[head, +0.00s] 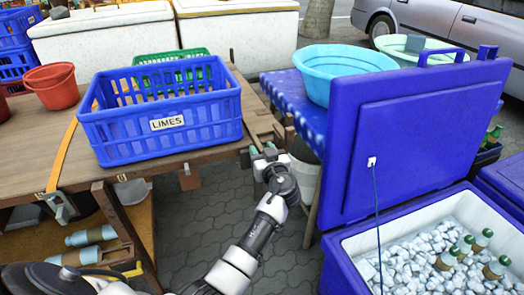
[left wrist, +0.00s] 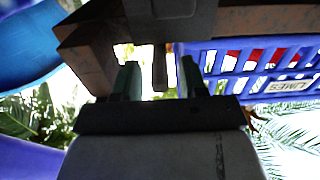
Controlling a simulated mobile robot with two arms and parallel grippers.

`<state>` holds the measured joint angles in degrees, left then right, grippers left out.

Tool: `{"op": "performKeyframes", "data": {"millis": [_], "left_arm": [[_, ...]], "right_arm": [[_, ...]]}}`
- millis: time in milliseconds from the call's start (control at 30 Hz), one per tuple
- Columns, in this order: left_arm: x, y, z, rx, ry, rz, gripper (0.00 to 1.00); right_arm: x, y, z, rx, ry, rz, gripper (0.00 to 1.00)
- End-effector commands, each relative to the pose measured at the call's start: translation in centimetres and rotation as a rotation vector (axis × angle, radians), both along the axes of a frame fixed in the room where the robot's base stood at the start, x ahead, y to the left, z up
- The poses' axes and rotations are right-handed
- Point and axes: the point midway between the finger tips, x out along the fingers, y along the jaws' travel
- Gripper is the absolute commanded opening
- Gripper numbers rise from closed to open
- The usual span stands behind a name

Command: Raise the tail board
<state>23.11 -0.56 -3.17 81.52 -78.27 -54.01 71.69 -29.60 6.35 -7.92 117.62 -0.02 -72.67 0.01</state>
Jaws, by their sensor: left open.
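A wooden board (head: 258,112) at the right end of the brown table (head: 35,145) looks like the tail board. Its hinge and full outline are hard to make out. My left gripper (head: 265,152) is just below and in front of that end, fingers pointing away from me. In the left wrist view my left gripper (left wrist: 160,82) is open, with two dark green fingers apart. Brown wooden parts (left wrist: 90,45) lie beyond and above the fingers, and a narrow wooden piece shows between them. I cannot tell whether anything touches. My right gripper is out of view.
A blue crate labelled LIMES (head: 165,140) stands on the table near that end. A blue cooler (head: 345,255) with raised lid (head: 410,135) and ice stands right of my left arm. A turquoise basin (head: 340,65) sits behind. Paved ground is clear between.

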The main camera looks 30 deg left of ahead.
Motion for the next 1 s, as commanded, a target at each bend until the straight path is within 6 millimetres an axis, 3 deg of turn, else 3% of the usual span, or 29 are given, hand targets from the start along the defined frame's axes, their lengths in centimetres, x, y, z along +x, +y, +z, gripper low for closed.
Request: {"op": "performKeyframes", "data": {"millis": [267, 567, 1000], "left_arm": [[0.12, 0.16, 0.02, 0.0, 0.0, 0.0, 0.43], [0.11, 0.13, 0.01, 0.0, 0.0, 0.0, 0.0], [0.14, 0.07, 0.47, 0.026, 0.028, -0.001, 0.0]], "right_arm": [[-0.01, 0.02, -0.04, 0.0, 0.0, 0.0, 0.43], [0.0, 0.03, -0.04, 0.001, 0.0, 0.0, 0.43], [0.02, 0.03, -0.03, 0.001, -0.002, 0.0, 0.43]]}}
